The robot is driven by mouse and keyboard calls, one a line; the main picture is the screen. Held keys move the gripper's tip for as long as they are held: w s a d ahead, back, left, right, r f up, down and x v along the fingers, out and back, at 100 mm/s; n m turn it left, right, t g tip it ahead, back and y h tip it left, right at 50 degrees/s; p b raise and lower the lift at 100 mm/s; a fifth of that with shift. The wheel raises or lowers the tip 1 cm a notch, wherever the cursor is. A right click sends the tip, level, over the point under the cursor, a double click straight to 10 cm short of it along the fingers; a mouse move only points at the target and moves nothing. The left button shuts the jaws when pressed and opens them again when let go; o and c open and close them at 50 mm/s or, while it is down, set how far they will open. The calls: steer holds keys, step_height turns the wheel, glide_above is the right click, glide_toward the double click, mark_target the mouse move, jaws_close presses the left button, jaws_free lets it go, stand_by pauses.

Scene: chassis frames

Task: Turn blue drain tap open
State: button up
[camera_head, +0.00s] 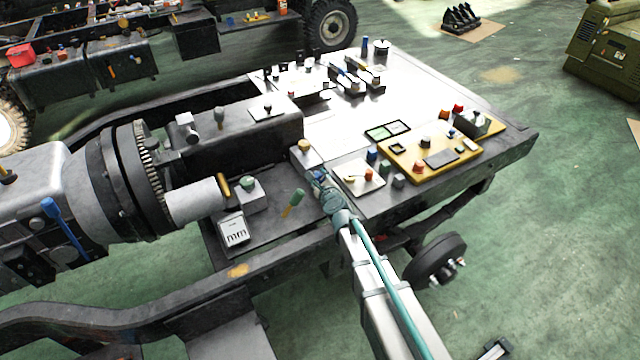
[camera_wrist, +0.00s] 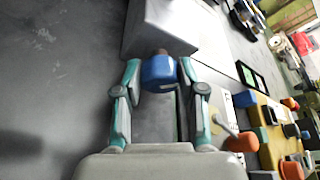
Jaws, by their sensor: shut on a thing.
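The blue drain tap (camera_wrist: 158,72) shows in the wrist view as a blue knob with a brown part behind it, at the foot of a light grey block (camera_wrist: 160,28). My gripper (camera_wrist: 159,80) has its two teal fingers on either side of the blue knob and is shut on it. In the head view my gripper (camera_head: 324,186) is at the inner edge of the metal worktop, with a bit of blue (camera_head: 318,174) at its tip. The fingers hide most of the tap there, and I cannot tell its turn angle.
A green-handled lever (camera_head: 293,200) stands left of my gripper. A small plate with an orange knob (camera_head: 368,175) and a yellow panel (camera_head: 440,150) with several knobs lie close on the right. A yellow-topped knob (camera_head: 304,145) is just behind. The worktop's middle (camera_head: 345,120) is clear.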

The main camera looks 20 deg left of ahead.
steer(key=shift+f+n+t+b, duration=0.1)
steer(key=shift+n+t+b, duration=0.2)
steer(key=shift+n+b, duration=0.25)
steer(key=o, duration=1.1)
steer(key=shift+o, duration=0.2)
